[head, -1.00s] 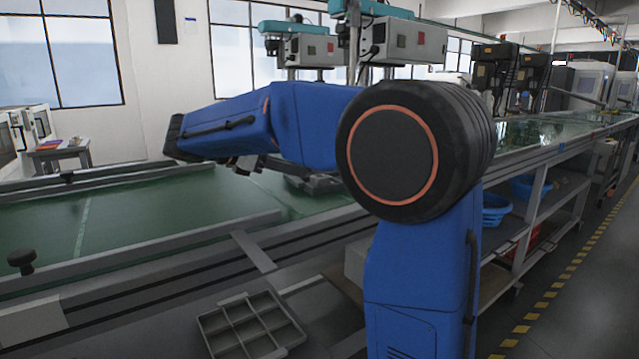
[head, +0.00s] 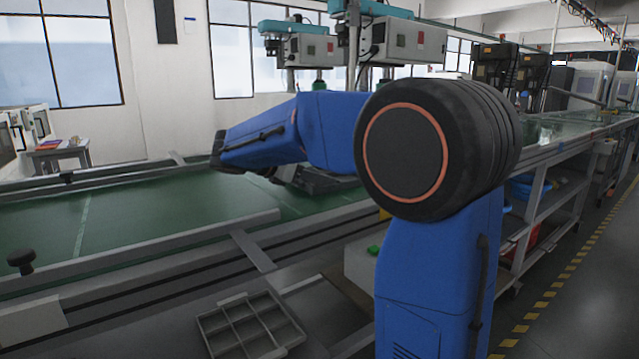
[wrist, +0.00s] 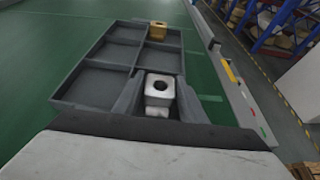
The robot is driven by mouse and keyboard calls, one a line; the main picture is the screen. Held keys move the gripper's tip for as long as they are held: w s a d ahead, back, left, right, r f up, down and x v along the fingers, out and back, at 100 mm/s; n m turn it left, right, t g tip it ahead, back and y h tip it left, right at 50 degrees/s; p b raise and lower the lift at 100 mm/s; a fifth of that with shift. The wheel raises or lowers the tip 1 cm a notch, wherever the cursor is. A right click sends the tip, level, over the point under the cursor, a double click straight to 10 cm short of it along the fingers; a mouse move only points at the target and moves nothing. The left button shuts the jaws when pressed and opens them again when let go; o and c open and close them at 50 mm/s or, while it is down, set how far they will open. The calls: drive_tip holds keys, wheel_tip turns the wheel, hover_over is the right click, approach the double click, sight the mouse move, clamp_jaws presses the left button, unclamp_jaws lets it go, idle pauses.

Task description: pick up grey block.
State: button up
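The grey block (wrist: 160,88) is a light metallic piece with a round hole in its top. In the wrist view it is at the near right end of a dark grey divided tray (wrist: 95,52). My gripper (wrist: 163,84) shows as two dark grey fingers, one on each side of the block. The fingers look apart, with the block seen between them; I see no clear contact. The lower part of the block is partly hidden by my gripper's body. In the head view my gripper is hidden behind my blue arm.
A gold block (wrist: 157,30) with a hole is in the tray's far right compartment; the other visible compartments look empty. The tray lies over a green surface (wrist: 35,40).

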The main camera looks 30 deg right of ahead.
drive_tip(key=shift+c, duration=0.7)
drive_tip(key=c, duration=0.7)
drive_tip(key=shift+o, duration=0.2)
drive_tip(key=shift+r, duration=0.15)
